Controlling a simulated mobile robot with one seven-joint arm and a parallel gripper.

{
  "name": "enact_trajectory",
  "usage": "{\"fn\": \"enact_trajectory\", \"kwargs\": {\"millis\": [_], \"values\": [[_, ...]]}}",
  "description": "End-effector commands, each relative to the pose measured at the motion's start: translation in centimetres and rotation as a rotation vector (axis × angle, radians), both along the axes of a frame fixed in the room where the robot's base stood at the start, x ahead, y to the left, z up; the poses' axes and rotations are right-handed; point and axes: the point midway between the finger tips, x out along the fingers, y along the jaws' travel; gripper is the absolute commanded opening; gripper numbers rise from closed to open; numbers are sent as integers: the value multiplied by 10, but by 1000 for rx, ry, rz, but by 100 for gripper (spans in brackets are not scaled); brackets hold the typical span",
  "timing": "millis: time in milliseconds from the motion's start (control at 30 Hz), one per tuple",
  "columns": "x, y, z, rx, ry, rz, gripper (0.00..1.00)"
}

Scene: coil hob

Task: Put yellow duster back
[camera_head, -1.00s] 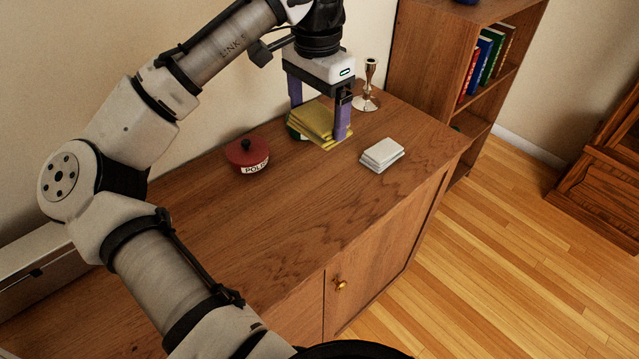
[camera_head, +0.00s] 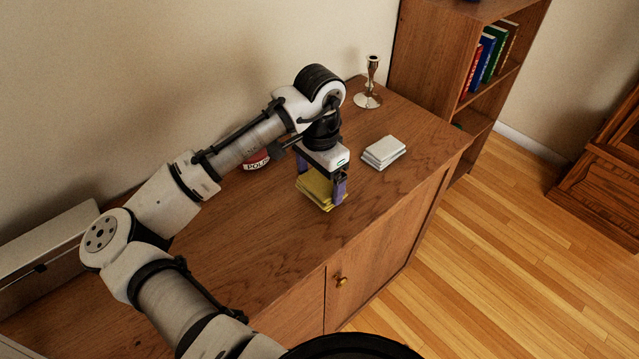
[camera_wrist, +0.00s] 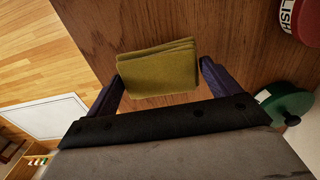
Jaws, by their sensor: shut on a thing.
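The yellow duster (camera_head: 314,190) is a folded, layered yellow cloth. My gripper (camera_head: 320,186) is shut on it, with one purple finger at each side. In the wrist view the duster (camera_wrist: 160,68) sits between the finger ends, roughly level. It is over the wooden cabinet top, towards its front edge; I cannot tell whether it touches the wood.
A white folded cloth (camera_head: 384,152) lies to the right on the cabinet top (camera_head: 270,230), with a silver candlestick (camera_head: 369,85) behind. A red polish tin (camera_head: 257,160) is partly hidden by my arm. A green tin (camera_wrist: 287,106) shows in the wrist view. The front right top is clear.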

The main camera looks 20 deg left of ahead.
Motion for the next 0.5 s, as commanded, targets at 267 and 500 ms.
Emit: {"fn": "enact_trajectory", "kwargs": {"millis": [267,500], "values": [[0,0,-25,-1,1,1,67],[0,0,-26,-1,1,1,67]]}}
